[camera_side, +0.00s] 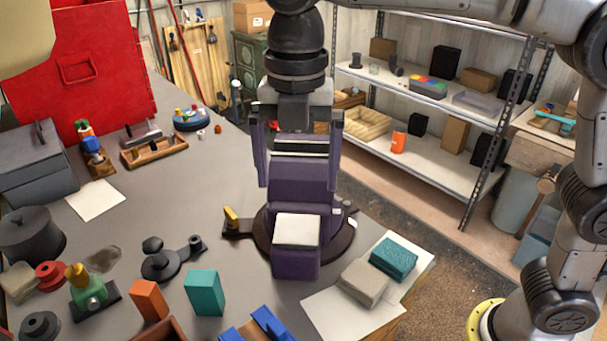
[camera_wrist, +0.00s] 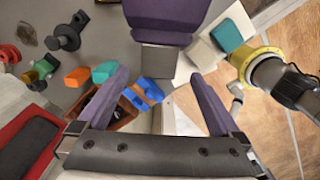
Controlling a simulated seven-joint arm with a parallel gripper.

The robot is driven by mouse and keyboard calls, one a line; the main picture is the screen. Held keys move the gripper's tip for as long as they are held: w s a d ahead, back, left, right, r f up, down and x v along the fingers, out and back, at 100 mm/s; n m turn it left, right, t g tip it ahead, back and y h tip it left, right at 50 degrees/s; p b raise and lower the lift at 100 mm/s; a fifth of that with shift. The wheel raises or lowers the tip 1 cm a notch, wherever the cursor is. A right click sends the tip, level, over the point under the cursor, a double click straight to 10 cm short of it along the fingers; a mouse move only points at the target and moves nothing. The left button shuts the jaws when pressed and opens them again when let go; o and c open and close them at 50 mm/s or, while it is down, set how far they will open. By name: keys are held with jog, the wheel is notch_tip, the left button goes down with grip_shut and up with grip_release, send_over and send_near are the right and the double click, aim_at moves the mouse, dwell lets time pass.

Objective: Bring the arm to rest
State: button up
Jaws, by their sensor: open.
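My gripper (camera_side: 298,185) points down over the work table in the side view, with its two purple fingers spread apart. In the wrist view my gripper (camera_wrist: 158,73) is open, with no object held between its fingertips. A purple stepped block (camera_side: 296,262) with a white pad on its front stands on a dark round base (camera_side: 345,240), directly below the gripper. In the wrist view the purple block (camera_wrist: 165,18) shows at the top edge, beyond the fingertips. Whether the fingers touch it, I cannot tell. My arm rises above the gripper and out of the top of the side view.
A teal block (camera_side: 204,293), an orange block (camera_side: 150,302) and a blue part (camera_side: 262,325) are in front. Grey and teal sponges (camera_side: 363,282) lie on white paper at right. A red case (camera_side: 95,70) stands at back left. Shelves (camera_side: 440,100) stand behind.

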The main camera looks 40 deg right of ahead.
jog(key=s+d+r+m+t, duration=0.2)
jog(key=s+d+m, duration=0.2)
jog(key=d, duration=0.5)
jog(key=s+d+r+m+t, duration=0.15)
jog(key=s+d+m, duration=0.25)
jog(key=d, duration=0.4)
jog(key=s+d+f+m+t, duration=0.1)
jog(key=s+f+m, duration=0.3)
jog(key=m, duration=0.5)
jog(key=s+d+f+m+t, duration=0.1)
jog(key=s+d+f+m, duration=0.3)
jog(key=f+m, duration=0.4)
jog(key=shift+s+d+m, duration=0.2)
jog(key=shift+s+m, duration=0.1)
jog(key=shift+m, duration=0.7)
jog(key=shift+r, duration=0.1)
